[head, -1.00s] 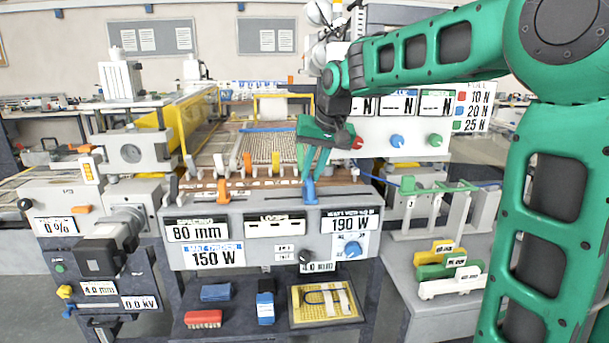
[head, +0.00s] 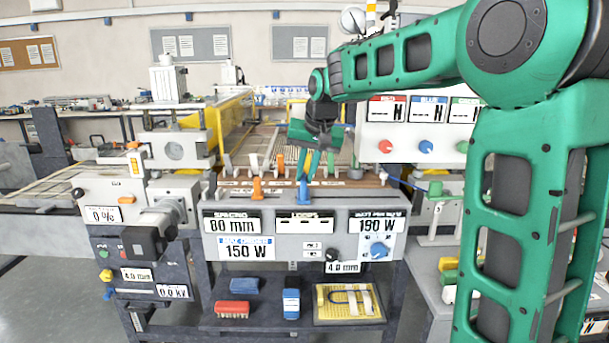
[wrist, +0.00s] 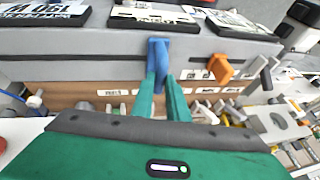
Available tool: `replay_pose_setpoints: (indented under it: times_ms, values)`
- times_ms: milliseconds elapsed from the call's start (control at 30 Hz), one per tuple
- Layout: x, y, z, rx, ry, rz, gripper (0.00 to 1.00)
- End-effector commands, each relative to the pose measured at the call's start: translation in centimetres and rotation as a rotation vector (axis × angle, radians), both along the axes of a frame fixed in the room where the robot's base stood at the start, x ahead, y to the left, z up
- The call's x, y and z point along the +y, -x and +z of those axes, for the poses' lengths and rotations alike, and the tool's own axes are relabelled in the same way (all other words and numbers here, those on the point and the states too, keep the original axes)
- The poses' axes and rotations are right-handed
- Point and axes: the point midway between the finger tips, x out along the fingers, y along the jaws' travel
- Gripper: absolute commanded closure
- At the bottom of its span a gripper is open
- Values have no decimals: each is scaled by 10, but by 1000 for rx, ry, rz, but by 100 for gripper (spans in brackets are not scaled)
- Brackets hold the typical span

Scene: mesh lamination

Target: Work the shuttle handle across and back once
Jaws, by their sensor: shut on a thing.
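A blue handle (head: 303,191) stands at the top front edge of the grey control panel (head: 208,247), near the middle of its width. My gripper (head: 306,173) reaches down to it from behind, its green fingers shut on it. In the wrist view the fingers of my gripper (wrist: 161,85) close around the lower part of the blue handle (wrist: 158,53). An orange handle (head: 257,188) stands to the left of the blue one on the same edge, apart from my gripper. It also shows in the wrist view (wrist: 221,68), to the right. The task's shuttle handle carries no readable name.
Pale levers (head: 227,164) stand behind the panel edge. A blue knob (head: 379,249) is on the panel front. A shelf below holds a red brush (head: 232,309), a blue block (head: 291,303) and a yellow tray (head: 321,317). A white box with dials (head: 405,142) stands at the right.

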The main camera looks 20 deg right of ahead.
Motion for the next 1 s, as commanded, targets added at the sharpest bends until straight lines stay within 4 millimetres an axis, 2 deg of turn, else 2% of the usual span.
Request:
replay_pose_setpoints:
  times_ms: [33,67,100,133,400,533,1000]
  values:
    - [7,-2,2,-7,-2,14,100]
    - [7,-2,2,-6,-2,15,79]
    - [7,-2,2,-6,-2,15,69]
    - [6,-2,2,-6,-2,14,67]
    - [3,-1,1,-4,-2,8,67]
    - [2,2,8,-4,-2,7,67]
    - [1,36,80,-6,-2,8,67]
